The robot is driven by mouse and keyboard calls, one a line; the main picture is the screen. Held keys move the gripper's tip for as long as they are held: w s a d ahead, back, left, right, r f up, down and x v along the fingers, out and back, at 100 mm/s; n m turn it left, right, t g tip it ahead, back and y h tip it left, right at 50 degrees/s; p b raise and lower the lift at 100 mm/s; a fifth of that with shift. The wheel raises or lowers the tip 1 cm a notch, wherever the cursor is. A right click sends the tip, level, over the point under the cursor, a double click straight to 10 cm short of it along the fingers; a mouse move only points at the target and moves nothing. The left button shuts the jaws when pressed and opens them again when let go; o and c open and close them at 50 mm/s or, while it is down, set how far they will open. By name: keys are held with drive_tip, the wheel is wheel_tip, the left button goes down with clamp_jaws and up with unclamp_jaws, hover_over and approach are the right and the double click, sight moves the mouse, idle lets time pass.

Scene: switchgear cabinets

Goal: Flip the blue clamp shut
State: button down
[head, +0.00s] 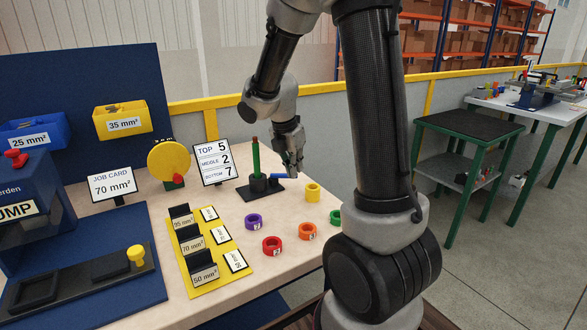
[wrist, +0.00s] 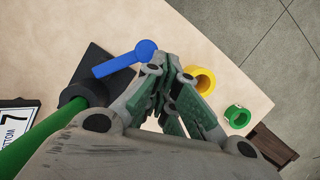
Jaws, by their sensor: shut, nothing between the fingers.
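The blue clamp (head: 277,176) is a short lever beside the green post (head: 256,158) on a black base (head: 245,193). In the wrist view the blue clamp (wrist: 120,61) lies slanted across the black base (wrist: 97,68), its round end pointing toward my fingertips. It looks about level and sticks out past the base. My gripper (head: 294,171) is just to the right of the clamp's outer end. In the wrist view my gripper (wrist: 172,66) is shut and empty, close beside the round end; whether they touch cannot be told.
A yellow ring (head: 313,192) stands near my gripper; purple (head: 253,222), red (head: 272,246), orange (head: 307,231) and green (head: 335,217) rings lie nearer on the table. A number card (head: 213,162) stands left of the post. The yellow label rack (head: 207,252) is at front left.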

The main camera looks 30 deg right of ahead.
drive_tip(key=shift+w+a, duration=0.1)
drive_tip(key=shift+a, duration=0.05)
drive_tip(key=shift+w+a, duration=0.4)
drive_tip(key=shift+a, duration=0.1)
idle(0.3)
